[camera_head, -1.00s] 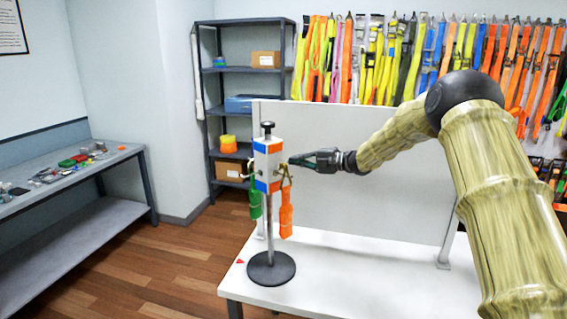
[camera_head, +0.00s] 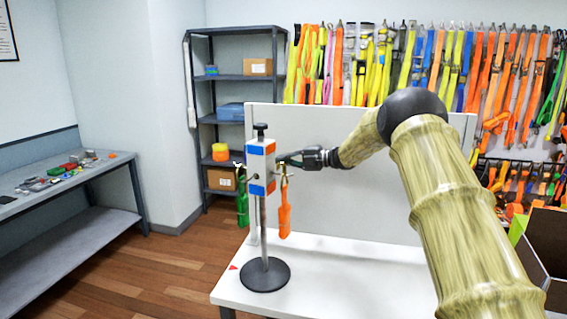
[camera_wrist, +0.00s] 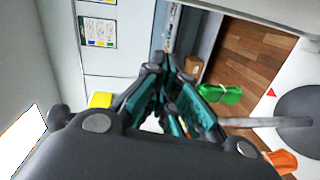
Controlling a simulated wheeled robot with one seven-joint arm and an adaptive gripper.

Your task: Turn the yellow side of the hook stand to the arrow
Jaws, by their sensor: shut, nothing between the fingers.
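The hook stand has a black round base (camera_head: 265,275), a thin upright pole and a block (camera_head: 261,165) with blue, white and orange areas under a black knob. An orange tag (camera_head: 284,212) hangs on its right and a green tag (camera_head: 242,205) on its left. A yellow patch (camera_wrist: 100,100) beside the fingers in the wrist view looks like part of the block; no yellow face shows in the head view. The red arrow (camera_head: 234,267) lies left of the base. My gripper (camera_head: 281,160) is shut and empty at the block's right side; contact is unclear.
The stand is on a white table (camera_head: 340,285) with an upright panel (camera_head: 360,200) behind it. An open dark box (camera_head: 545,250) is at the right. Shelves (camera_head: 235,75) and a side bench (camera_head: 75,210) stand farther off.

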